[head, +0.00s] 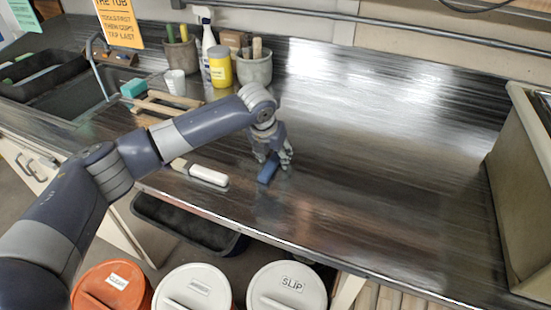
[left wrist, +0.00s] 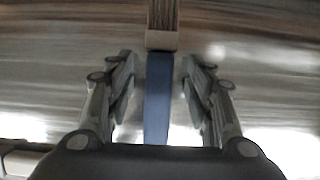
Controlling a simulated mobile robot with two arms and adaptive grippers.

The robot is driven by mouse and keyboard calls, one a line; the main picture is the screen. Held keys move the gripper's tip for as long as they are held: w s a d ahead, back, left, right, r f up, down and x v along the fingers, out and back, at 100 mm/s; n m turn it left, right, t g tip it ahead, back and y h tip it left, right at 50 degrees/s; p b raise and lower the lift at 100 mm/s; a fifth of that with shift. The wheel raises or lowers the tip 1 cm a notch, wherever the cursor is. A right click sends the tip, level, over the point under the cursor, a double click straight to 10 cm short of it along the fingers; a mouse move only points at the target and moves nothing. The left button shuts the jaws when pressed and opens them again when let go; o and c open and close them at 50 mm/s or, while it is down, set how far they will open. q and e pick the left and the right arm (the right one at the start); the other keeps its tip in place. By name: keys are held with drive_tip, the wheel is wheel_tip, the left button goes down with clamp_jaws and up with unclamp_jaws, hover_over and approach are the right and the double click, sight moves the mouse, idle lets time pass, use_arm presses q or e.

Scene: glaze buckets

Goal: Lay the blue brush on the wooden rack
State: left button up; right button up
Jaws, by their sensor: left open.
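The blue brush (head: 268,169) lies on the dark metal counter near its front edge. In the left wrist view its blue handle (left wrist: 157,98) runs between the fingers, with a pale ferrule and brown bristles beyond the fingertips. My left gripper (head: 273,158) is open around the handle, one finger on each side, with a gap on both sides in the left wrist view. The wooden rack (head: 160,104) stands on the counter to the left, by the sink, and is partly hidden behind my left arm. My right gripper is not in view.
A white-handled tool (head: 207,175) lies left of the brush. A spray bottle (head: 207,40), a yellow container (head: 220,66) and a grey pot (head: 254,68) stand at the back. Lidded buckets (head: 287,287) stand below the front edge.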

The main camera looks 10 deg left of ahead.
sight(274, 158)
use_arm(q)
drive_tip(key=shift+f+p, duration=0.1)
drive_tip(key=shift+p, duration=0.2)
drive_tip(key=shift+s, duration=0.1)
clamp_jaws()
drive_tip(key=shift+f, duration=0.1)
drive_tip(key=shift+b, duration=0.3)
drive_tip(key=shift+r, duration=0.2)
drive_tip(key=r+b, duration=0.1)
drive_tip(key=r, duration=0.2)
drive_tip(key=shift+w+r, duration=0.15)
drive_tip(key=shift+w, duration=0.05)
drive_tip(key=s, duration=0.5)
drive_tip(key=s+d+r+b, duration=0.1)
drive_tip(key=s, duration=0.4)
drive_tip(key=s+b, duration=0.1)
drive_tip(key=s, duration=0.5)
drive_tip(key=shift+d+r, duration=0.35)
drive_tip(key=shift+d, duration=0.05)
